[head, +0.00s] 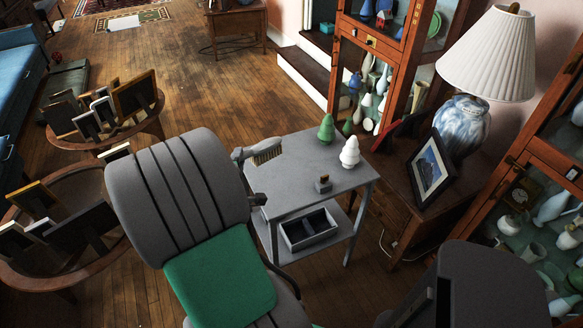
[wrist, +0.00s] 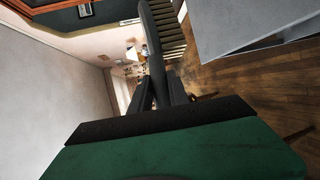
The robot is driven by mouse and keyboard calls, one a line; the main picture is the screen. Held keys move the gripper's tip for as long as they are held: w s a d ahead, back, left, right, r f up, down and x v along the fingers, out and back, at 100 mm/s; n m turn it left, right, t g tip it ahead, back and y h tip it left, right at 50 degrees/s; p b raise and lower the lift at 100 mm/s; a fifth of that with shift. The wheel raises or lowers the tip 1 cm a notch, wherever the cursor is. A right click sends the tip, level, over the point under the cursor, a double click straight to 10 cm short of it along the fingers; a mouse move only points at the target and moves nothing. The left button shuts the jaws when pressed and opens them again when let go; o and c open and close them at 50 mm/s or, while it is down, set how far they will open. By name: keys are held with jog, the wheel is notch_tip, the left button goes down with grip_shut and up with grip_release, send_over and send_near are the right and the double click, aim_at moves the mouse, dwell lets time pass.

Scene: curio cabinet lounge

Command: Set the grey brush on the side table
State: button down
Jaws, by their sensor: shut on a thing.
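The grey brush (head: 266,150) has a grey back and pale bristles. It is held in the air at the left of the side table's back edge, as the head view shows it. My gripper (head: 240,156) is shut on its handle, partly hidden behind my arm. In the wrist view, the brush (wrist: 155,50) points away from the closed fingers (wrist: 161,92), bristles to the right. The grey side table (head: 292,190) stands in the middle of the head view. Its corner also shows in the wrist view (wrist: 240,30). The gap between brush and table top cannot be judged.
On the table top stand a green tree figure (head: 326,129), a white tree figure (head: 349,152) and a small grey-brown item (head: 322,184). A grey tray (head: 309,229) sits on the lower shelf. The front left of the top is bare. A lamp (head: 463,125) and picture frame (head: 429,168) stand right.

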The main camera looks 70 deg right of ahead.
aim_at(268, 157)
jog(key=s+d+f+m+g+b, duration=0.15)
jog(key=s+d+m+g, duration=0.35)
jog(key=s, duration=0.7)
jog(key=w+d+f, duration=0.1)
jog(key=w, duration=0.1)
jog(key=w+d+f+n+t, duration=0.1)
jog(key=w+d+f, duration=0.1)
jog(key=w, duration=0.1)
jog(key=w+d+f+n, duration=0.1)
jog(key=w, duration=0.1)
jog(key=shift+w+d+f+h+b, duration=0.25)
jog(key=shift+w+h+b, duration=0.05)
jog(key=shift+h+b, duration=0.1)
jog(key=w+d+f, duration=0.1)
jog(key=f, duration=0.1)
jog(key=w+d+f, duration=0.1)
jog(key=w, duration=0.1)
jog(key=w+d+f+b, duration=0.1)
jog(key=f, duration=0.1)
jog(key=shift+w+f, duration=0.15)
jog(key=shift+f, duration=0.15)
jog(key=shift+w+d+f, duration=0.1)
jog(key=shift+w+f, duration=0.05)
jog(key=shift+f, duration=1.55)
jog(key=shift+f+b, duration=0.25)
jog(key=shift+b, duration=0.1)
jog(key=c, duration=1.3)
grip_release()
jog(key=shift+o, duration=0.2)
